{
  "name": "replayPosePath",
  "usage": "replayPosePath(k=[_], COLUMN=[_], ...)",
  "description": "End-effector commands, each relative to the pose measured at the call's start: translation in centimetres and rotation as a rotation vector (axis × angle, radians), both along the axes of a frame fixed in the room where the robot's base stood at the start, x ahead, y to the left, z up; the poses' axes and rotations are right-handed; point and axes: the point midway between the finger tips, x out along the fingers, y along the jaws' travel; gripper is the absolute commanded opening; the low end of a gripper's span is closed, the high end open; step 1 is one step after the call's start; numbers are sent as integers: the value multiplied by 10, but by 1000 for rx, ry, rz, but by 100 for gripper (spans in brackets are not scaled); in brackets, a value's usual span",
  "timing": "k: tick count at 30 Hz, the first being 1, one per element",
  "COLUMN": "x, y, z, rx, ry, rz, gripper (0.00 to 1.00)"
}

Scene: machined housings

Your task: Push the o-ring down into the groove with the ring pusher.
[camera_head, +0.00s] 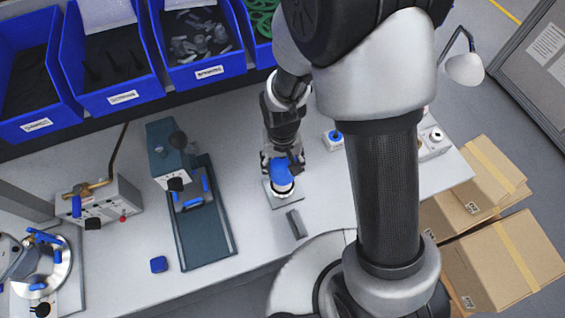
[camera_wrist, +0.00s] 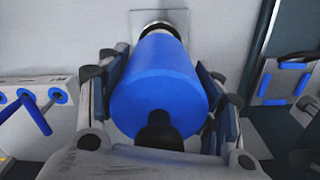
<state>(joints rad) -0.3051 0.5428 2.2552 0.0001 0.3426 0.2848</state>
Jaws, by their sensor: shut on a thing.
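My gripper (camera_wrist: 160,105) is shut on the blue ring pusher (camera_wrist: 168,75), with its fingers on both sides of the cylinder. In the head view my gripper (camera_head: 282,155) points down at the bench and the blue pusher (camera_head: 280,174) shows below it. The pusher's far end is at a pale round housing (camera_head: 282,189) on a grey square plate (camera_head: 270,200). In the wrist view the plate (camera_wrist: 143,18) lies beyond the pusher, with a dark and metallic rim just past the blue end. The o-ring and the groove cannot be made out; the pusher hides that area.
A green press-like fixture (camera_head: 205,235) stands left of the plate. A small grey block (camera_head: 296,223) lies just in front of the plate, and a blue block (camera_head: 158,264) lies farther left. Blue bins (camera_head: 120,97) line the back. A small blue-topped box (camera_head: 333,140) stands to the right.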

Motion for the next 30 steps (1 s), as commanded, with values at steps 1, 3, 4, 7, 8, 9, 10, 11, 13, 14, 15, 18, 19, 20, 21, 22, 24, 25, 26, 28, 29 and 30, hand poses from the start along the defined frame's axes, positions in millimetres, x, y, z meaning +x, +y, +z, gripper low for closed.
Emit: replayPosePath(k=[1,3,4,7,8,9,10,11,13,14,15,18,19,20,21,22,24,25,26,28,29,30], x=[0,0,0,0,0,0,0,0,0,0,0,0,0,0,0,0,0,0,0,0,0,0], y=[0,0,0,0,0,0,0,0,0,0,0,0,0,0,0,0,0,0,0,0,0,0], z=[-4,-6,-8,-12,-13,-14,-16,-17,-20,-21,-22,-25,-25,-25,-25,-25,-24,-24,-24,-24,-25,-25], rx=[0,0,0,0,0,0,0,0,0,0,0,0,0,0,0,0,0,0,0,0,0,0], ry=[0,0,0,0,0,0,0,0,0,0,0,0,0,0,0,0,0,0,0,0,0,0], rz=[0,0,0,0,0,0,0,0,0,0,0,0,0,0,0,0,0,0,0,0,0,0], gripper=[32,32,32,32,32,32,32,32,32,32,32,32,32,32,32,32,32,32,32,32,32,32])
